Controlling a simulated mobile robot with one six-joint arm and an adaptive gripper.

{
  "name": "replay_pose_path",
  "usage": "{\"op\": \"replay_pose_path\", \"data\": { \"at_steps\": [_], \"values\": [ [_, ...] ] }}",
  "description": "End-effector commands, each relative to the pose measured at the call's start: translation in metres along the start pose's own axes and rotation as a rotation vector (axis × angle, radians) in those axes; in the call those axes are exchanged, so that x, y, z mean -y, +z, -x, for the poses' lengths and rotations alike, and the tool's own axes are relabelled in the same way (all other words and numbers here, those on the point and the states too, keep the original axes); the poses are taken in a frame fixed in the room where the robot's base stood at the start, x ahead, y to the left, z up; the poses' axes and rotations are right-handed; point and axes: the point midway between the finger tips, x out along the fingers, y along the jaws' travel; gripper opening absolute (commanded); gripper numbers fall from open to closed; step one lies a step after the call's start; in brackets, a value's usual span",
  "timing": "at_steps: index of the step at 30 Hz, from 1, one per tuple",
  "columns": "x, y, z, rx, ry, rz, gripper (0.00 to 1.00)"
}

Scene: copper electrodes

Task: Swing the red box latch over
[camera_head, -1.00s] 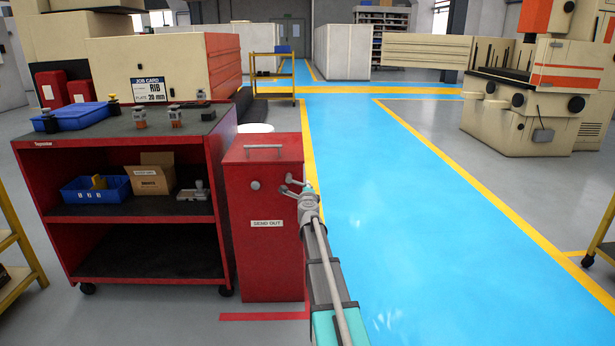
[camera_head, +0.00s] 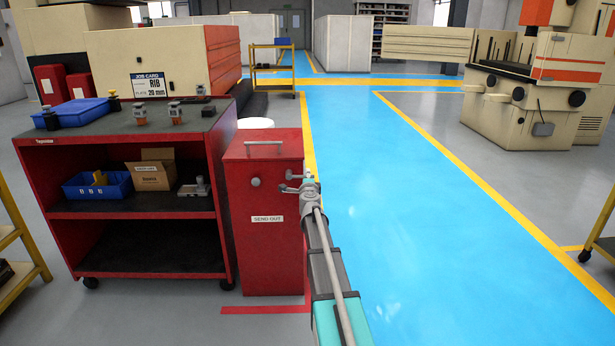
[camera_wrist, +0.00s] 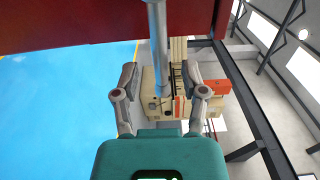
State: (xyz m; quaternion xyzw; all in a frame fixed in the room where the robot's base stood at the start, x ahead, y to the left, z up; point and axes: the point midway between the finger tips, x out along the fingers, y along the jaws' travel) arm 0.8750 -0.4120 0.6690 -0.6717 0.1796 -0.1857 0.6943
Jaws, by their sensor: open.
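The red box (camera_head: 262,245), labelled SEND OUT, stands beside the red cart, with a light bar handle on its lid. A round grey piece (camera_head: 255,182), which looks like the end of the latch, shows on its upper front. My gripper (camera_head: 286,182) is open just right of this piece, at the box's upper right front. In the wrist view the open fingers (camera_wrist: 160,78) lie on either side of a grey rod (camera_wrist: 157,35), apparently the latch. No contact with the rod is visible. The box's red surface (camera_wrist: 80,18) fills the top of that view.
The red cart (camera_head: 150,242) stands close on the left, carrying a blue tray (camera_head: 80,112), several small electrode holders, a blue bin (camera_head: 97,188) and a cardboard box (camera_head: 153,170). The blue walkway (camera_head: 400,220) on the right is clear.

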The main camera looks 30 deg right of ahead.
Motion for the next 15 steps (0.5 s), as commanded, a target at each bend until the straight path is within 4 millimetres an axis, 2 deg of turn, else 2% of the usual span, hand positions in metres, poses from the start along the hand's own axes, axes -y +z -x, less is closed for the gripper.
{"op": "replay_pose_path", "data": {
  "at_steps": [15],
  "values": [
    [0.0, 0.0, 0.03, 0.0, 0.0, -0.001, 0.56]
  ]
}}
